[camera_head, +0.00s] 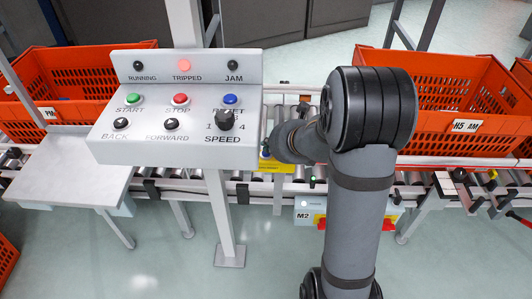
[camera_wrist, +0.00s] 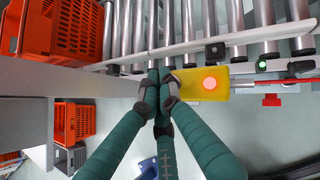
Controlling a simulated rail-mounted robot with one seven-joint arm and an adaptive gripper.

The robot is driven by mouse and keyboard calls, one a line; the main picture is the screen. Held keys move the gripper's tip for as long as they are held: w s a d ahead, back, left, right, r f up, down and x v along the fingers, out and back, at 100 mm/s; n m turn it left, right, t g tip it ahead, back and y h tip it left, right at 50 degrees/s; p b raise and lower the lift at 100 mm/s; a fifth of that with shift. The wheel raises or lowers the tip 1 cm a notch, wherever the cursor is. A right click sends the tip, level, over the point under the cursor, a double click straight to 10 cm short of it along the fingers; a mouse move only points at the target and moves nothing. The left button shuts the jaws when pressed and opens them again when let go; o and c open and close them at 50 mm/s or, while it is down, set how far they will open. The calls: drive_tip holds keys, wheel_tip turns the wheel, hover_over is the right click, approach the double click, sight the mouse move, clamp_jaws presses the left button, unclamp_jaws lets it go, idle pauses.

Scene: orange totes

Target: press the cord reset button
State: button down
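A yellow box (camera_wrist: 236,76) with a glowing orange-red round button (camera_wrist: 210,83) sits beside the roller conveyor in the wrist view; I take this as the cord reset. In the head view part of the yellow box (camera_head: 274,167) shows below the end of my arm, and its button cannot be made out. My gripper (camera_wrist: 160,78) has its green fingers drawn together, with nothing seen between them. The fingertips appear just left of the yellow box in the wrist view, apart from the lit button. Their height above it is unclear.
A grey control console (camera_head: 175,100) on a post stands left of my arm, its TRIPPED lamp (camera_head: 183,65) lit red. A green light (camera_wrist: 262,65) glows nearby.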

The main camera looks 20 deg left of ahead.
drive_tip(key=shift+f+b, duration=0.4)
drive_tip(key=shift+b, duration=0.1)
idle(0.7)
drive_tip(key=shift+r, duration=0.1)
drive_tip(key=shift+r+p, duration=0.75)
wheel_tip(320, 180, up, 5)
drive_tip(key=p, duration=0.4)
idle(0.8)
